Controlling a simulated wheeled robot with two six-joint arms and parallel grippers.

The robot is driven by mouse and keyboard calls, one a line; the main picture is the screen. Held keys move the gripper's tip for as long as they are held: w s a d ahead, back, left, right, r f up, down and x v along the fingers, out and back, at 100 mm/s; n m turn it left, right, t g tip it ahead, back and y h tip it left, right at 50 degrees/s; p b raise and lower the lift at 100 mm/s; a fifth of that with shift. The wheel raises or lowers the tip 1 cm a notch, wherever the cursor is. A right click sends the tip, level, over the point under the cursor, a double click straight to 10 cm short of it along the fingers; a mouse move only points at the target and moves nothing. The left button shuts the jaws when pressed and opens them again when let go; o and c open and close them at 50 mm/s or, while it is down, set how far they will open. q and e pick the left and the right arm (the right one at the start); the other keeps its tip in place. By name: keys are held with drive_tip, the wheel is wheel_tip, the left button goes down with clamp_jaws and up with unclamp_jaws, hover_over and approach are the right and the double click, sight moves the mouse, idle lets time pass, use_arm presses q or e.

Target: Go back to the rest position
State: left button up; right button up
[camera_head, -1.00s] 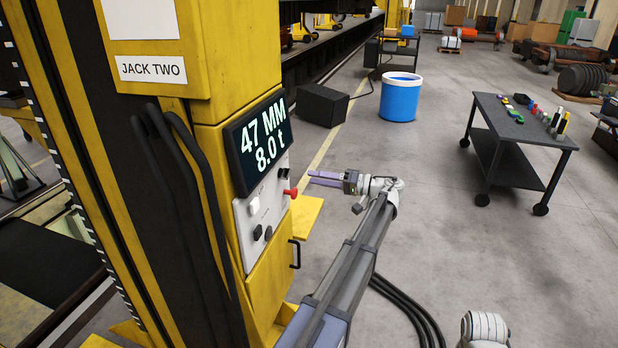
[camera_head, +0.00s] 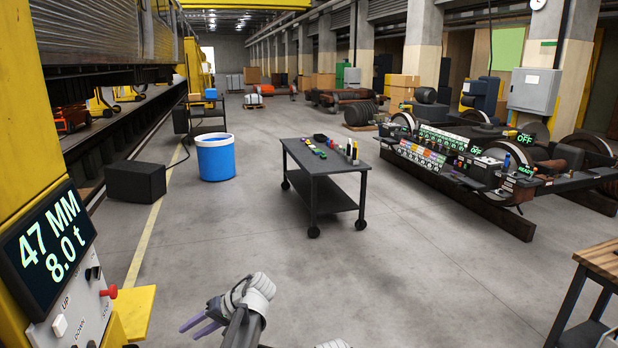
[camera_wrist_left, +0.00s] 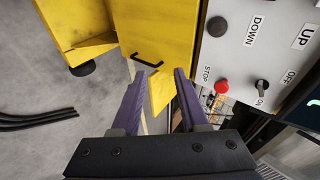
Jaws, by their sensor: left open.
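My left gripper (camera_head: 203,325) is at the bottom of the head view, to the right of the yellow jack's control panel (camera_head: 78,322) and apart from it. In the left wrist view its two purple fingers (camera_wrist_left: 158,90) are spread with nothing between them. The panel also shows there, with UP and DOWN buttons, a red stop button (camera_wrist_left: 221,87) and a black ON/OFF switch (camera_wrist_left: 262,86). The jack's display (camera_head: 47,247) reads 47 MM and 8.0 t. My right gripper is not in view.
A dark cart (camera_head: 318,187) with small items stands mid-floor. A blue bucket (camera_head: 215,160) and a black box (camera_head: 135,182) are at the left. A wheelset rack (camera_head: 450,190) and a wood-topped table (camera_head: 603,258) are at the right. The floor between is clear.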

use_arm(q)
drive_tip(key=s+d+f+m+h, duration=0.3)
drive_tip(key=s+d, duration=0.6)
drive_tip(key=d, duration=0.3)
drive_tip(key=s+d+f+m+h, duration=0.4)
drive_tip(key=s+d, duration=0.5)
drive_tip(key=d, duration=0.3)
drive_tip(key=shift+f+t+h, duration=0.4)
drive_tip(key=shift+f+h, duration=0.45)
drive_tip(key=shift+h, duration=0.35)
drive_tip(key=shift+d, duration=0.1)
